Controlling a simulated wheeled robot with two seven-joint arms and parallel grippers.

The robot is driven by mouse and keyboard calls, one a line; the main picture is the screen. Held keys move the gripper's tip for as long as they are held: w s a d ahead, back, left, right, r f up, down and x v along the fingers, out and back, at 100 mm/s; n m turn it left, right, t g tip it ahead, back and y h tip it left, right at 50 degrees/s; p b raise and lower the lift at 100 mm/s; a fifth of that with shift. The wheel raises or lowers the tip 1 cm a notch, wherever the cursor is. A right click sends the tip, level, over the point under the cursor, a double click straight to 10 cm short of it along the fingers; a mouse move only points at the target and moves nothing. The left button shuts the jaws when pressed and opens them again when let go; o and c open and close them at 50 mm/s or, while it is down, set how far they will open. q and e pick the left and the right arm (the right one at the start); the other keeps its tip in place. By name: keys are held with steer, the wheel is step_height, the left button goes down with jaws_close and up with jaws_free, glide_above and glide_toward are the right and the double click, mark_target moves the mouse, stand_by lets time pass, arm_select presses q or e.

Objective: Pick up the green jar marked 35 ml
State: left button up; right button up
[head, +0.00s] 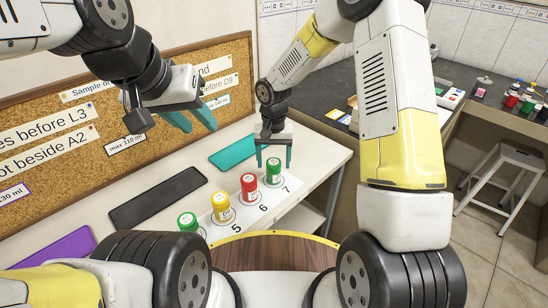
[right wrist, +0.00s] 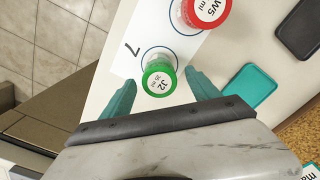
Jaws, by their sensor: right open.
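A green-lidded jar (head: 273,171) stands upright at place 7 on the white numbered strip. In the right wrist view the same jar (right wrist: 158,80) has a label starting "J2"; its ml figure is too small to read surely. My right gripper (head: 273,161) points down, open, with its fingers on either side of this jar's lid; contact cannot be told. Another green-lidded jar (head: 187,222) stands at the near left end of the row, its label unreadable. My left gripper (head: 202,129) is open and empty, raised in front of the cork board.
A red jar (head: 249,186), "W5" in the right wrist view (right wrist: 204,9), stands close beside the green jar. A yellow jar (head: 221,206) is further left. Teal (head: 233,151), black (head: 157,197) and purple (head: 62,247) mats lie on the bench. A cork board (head: 60,110) stands behind.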

mark_target(274, 170)
steer(key=shift+s+f, duration=0.15)
steer(key=shift+f, duration=1.8)
steer(key=c, duration=1.5)
